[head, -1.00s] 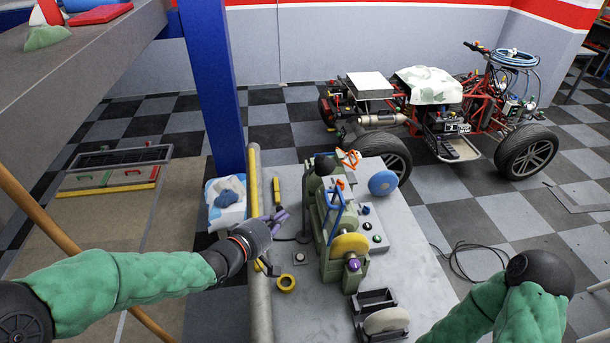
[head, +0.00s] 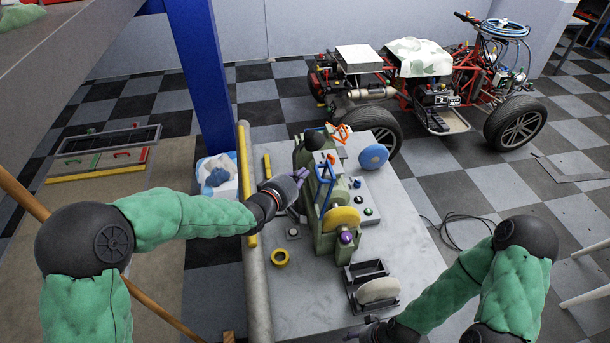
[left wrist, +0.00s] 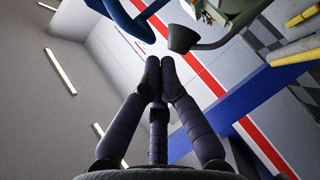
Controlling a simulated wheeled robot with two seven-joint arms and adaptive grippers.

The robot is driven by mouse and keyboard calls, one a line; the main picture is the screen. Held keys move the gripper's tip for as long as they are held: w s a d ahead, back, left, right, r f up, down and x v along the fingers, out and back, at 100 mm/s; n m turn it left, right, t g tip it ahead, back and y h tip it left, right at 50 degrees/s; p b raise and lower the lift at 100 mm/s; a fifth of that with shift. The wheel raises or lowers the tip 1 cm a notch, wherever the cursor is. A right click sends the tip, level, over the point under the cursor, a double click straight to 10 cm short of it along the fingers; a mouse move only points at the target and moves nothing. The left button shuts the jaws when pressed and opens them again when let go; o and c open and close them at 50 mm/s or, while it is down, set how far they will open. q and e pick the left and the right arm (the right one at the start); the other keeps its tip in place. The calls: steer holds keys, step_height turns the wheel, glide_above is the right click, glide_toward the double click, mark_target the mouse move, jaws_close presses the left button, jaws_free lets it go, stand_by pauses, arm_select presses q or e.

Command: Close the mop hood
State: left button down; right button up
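A green polishing machine (head: 326,236) stands on the grey bench, with a yellow wheel (head: 343,219) and a purple knob (head: 346,237) at its near end. A blue bar frame (head: 325,190) stands upright on it; I cannot tell for sure which part is the mop hood. My left gripper (head: 305,174) is at the machine's left side, close to the blue frame; contact cannot be told. In the left wrist view its fingers (left wrist: 160,75) are together and empty, with a blue curved part (left wrist: 125,18) ahead. My right gripper (head: 362,331) is low at the bench's near edge, partly cut off.
A blue post (head: 208,90) stands left; a stripped quad (head: 430,95) is behind.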

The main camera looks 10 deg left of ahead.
arm_select(q)
steer(key=shift+w+d+f, duration=0.2)
steer(key=shift+d+f, duration=0.05)
steer(key=shift+d, duration=0.3)
